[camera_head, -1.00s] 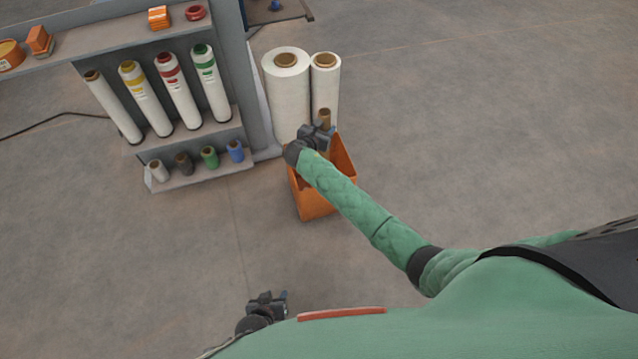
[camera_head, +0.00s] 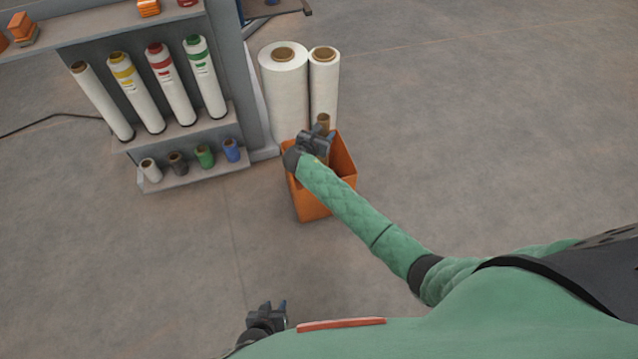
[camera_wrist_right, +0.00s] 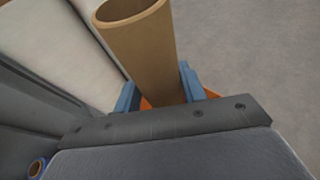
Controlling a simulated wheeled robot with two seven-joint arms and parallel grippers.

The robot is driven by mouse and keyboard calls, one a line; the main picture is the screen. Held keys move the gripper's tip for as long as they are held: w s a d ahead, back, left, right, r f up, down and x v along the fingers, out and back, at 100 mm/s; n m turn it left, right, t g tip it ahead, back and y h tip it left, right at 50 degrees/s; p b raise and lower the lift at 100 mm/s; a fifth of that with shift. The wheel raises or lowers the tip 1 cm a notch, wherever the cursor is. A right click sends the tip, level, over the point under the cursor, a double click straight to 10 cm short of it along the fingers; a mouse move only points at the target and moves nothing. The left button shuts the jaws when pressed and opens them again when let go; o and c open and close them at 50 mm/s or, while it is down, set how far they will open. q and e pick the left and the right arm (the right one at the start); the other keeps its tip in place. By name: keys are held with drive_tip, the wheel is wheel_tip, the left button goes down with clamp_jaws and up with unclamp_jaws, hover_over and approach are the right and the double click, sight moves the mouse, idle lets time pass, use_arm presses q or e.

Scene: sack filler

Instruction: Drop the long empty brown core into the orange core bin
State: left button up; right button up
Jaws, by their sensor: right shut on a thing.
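My right gripper (camera_head: 318,146) is over the orange core bin (camera_head: 315,204) and is shut on the long brown core (camera_head: 323,119). In the right wrist view the hollow brown core (camera_wrist_right: 144,45) stands between the two blue fingers of the right gripper (camera_wrist_right: 158,92). Its open upper end shows; its lower part is hidden behind the gripper. A bit of the orange bin (camera_wrist_right: 147,104) shows behind the core. How deep the core reaches into the bin cannot be seen. My left gripper (camera_head: 275,312) is low at the bottom of the head view, apart from everything, its fingers apparently apart and empty.
Two big white film rolls (camera_head: 284,95) stand right behind the bin. A grey rack (camera_head: 180,125) at the left holds several white rolls with coloured bands and small spools (camera_head: 204,156). The floor right of the bin is clear.

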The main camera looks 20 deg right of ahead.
drive_tip(key=o, duration=1.4)
drive_tip(key=p+v, duration=0.1)
drive_tip(key=v, duration=0.6)
drive_tip(key=shift+s+a+r, duration=0.15)
drive_tip(key=shift+s+a, duration=0.1)
